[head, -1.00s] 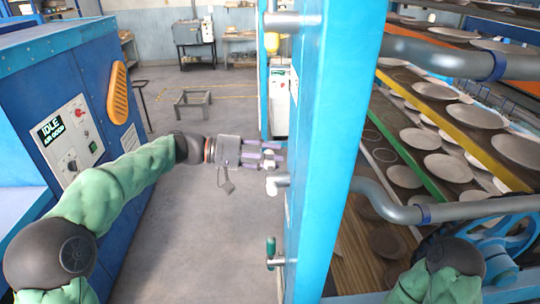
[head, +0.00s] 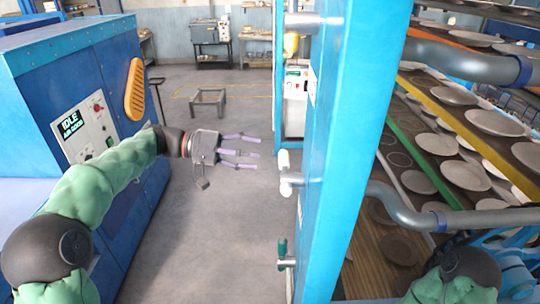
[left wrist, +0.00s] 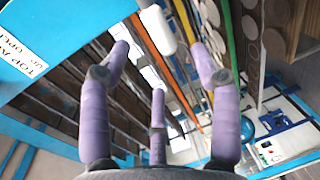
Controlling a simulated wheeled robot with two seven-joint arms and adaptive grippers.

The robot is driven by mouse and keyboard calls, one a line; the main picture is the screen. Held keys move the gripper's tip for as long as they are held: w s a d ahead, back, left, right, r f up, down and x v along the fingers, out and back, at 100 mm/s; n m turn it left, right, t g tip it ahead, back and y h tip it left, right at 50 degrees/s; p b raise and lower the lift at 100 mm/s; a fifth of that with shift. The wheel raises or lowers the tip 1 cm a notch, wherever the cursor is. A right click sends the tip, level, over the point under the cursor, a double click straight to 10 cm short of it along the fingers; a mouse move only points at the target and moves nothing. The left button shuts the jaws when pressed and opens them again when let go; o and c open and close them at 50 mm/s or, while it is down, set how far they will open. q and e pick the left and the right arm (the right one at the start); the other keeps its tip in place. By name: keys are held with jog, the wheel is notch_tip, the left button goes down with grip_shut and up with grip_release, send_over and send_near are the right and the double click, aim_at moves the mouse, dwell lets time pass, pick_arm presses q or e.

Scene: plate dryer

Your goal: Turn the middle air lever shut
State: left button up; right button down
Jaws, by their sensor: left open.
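The middle air lever has a white handle (head: 284,162) on a grey stub in the blue post's left side. The handle stands upright. My left gripper (head: 240,151) is open and empty, left of the handle and apart from it, its purple fingers pointing at the post. In the left wrist view, the white handle (left wrist: 157,30) shows at the top, beyond the spread fingers (left wrist: 155,80). My right gripper is out of view; only part of my right arm shows at the lower right.
On the same post (head: 345,130), a yellow handle (head: 291,45) hangs below the top stub, and a green handle (head: 283,249) stands upright lower down. A blue cabinet (head: 80,90) stands left. Racks of plates (head: 465,150) lie right of the post.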

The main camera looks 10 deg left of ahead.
pick_arm(q)
jog(key=shift+v, duration=1.55)
